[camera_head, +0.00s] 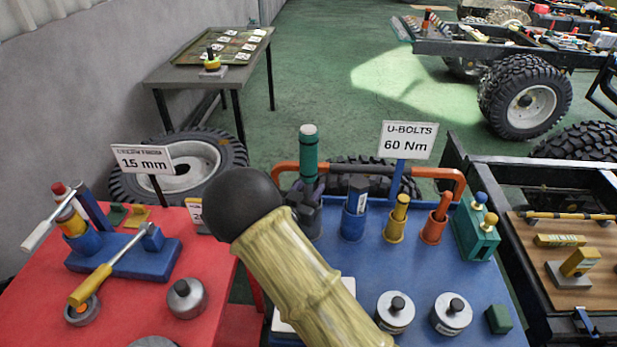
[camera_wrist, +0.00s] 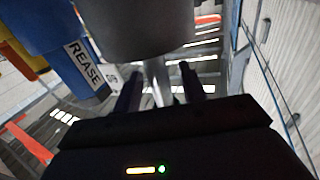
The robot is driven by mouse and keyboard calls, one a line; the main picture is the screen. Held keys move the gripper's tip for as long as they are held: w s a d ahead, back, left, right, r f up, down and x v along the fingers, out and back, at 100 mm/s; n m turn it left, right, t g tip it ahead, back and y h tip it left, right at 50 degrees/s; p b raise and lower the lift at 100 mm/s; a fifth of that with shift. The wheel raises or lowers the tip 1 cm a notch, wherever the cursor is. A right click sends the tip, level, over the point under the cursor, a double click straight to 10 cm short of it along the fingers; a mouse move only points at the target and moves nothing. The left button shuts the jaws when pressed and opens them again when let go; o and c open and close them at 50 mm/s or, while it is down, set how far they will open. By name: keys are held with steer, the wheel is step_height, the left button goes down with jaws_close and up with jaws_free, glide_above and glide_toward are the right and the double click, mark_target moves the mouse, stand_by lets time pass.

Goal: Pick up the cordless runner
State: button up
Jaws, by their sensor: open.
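What looks like the cordless runner (camera_head: 308,150) stands upright on the blue bench, a dark green ribbed cylinder with a pale cap; its lower part is hidden. I cannot tell whether the fingers touch anything.
A labelled blue holder (camera_head: 354,222) stands close on the right and also shows in the wrist view (camera_wrist: 62,45). Yellow (camera_head: 394,230) and orange (camera_head: 432,230) cups follow. An orange rail (camera_head: 375,169) runs behind. A red bench (camera_head: 215,270) lies left. A "60 Nm" sign (camera_head: 408,141) rises nearby.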

mark_target(304, 135)
stand_by(0.4)
jaws_close()
steer(key=shift+r, duration=0.2)
step_height(304, 135, up, 18)
steer(key=shift+f, duration=0.1)
stand_by(0.5)
stand_by(0.5)
